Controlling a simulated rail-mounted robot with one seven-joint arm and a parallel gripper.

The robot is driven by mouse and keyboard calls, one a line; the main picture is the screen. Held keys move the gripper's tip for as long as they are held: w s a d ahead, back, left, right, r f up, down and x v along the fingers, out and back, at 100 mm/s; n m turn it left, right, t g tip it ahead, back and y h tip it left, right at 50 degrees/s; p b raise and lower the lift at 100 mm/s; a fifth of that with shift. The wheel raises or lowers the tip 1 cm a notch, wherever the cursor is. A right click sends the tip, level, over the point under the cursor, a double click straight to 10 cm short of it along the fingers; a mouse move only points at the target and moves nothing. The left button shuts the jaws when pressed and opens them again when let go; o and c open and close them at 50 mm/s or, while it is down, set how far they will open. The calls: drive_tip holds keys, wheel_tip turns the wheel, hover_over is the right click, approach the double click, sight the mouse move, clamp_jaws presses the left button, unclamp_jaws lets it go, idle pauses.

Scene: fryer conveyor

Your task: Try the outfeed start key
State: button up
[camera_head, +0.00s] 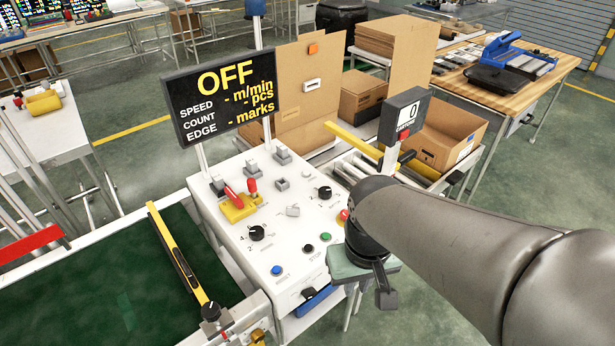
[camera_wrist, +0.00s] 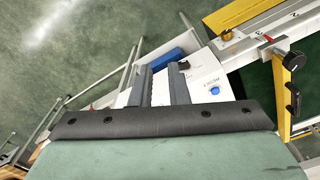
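The white control panel (camera_head: 285,225) stands at the centre of the head view, with knobs, levers and buttons on its sloping top. A green button (camera_head: 325,237), a black button (camera_head: 309,249) and a blue button (camera_head: 276,270) sit near its front edge. A small dark knob (camera_head: 308,293) is on the front face; I cannot tell whether it is the outfeed start key. My gripper (camera_head: 385,290) is right of the panel's front corner. In the wrist view my gripper (camera_wrist: 160,72) has its two fingers apart with nothing held, and the right fingertip overlaps a dark knob's outline.
A display reading OFF (camera_head: 222,95) stands behind the panel. The green conveyor belt (camera_head: 80,290) with a yellow guide bar (camera_head: 177,255) lies left. A counter display showing 0 (camera_head: 404,115) and an open carton (camera_head: 445,135) are beyond my arm. A blue bin (camera_head: 315,301) is below the panel front.

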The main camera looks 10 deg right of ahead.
drive_tip(key=w+n, duration=0.4)
drive_tip(key=w+r+n, duration=0.1)
drive_tip(key=w+n, duration=0.3)
drive_tip(key=w+r+n, duration=0.1)
drive_tip(key=w+n, duration=0.3)
drive_tip(key=w, duration=0.1)
drive_tip(key=shift+d+r+g, duration=0.1)
drive_tip(key=shift+r+g, duration=0.1)
drive_tip(key=shift+g, duration=0.1)
clamp_jaws()
drive_tip(key=n, duration=1.1)
hover_over(326, 235)
drive_tip(key=shift+w+d+f+p, duration=0.1)
drive_tip(key=shift+w+f+p, duration=0.15)
drive_tip(key=shift+f, duration=0.2)
drive_tip(key=shift+w+f+p, duration=0.2)
drive_tip(key=shift+f, duration=0.25)
drive_tip(key=shift+f, duration=0.15)
drive_tip(key=f, duration=0.4)
drive_tip(key=f+p, duration=0.1)
drive_tip(key=f, duration=0.4)
drive_tip(key=f+p, duration=0.1)
drive_tip(key=f, duration=0.3)
drive_tip(key=shift+s+f, duration=0.3)
drive_tip(key=shift+s, duration=0.05)
drive_tip(key=shift+f, duration=0.1)
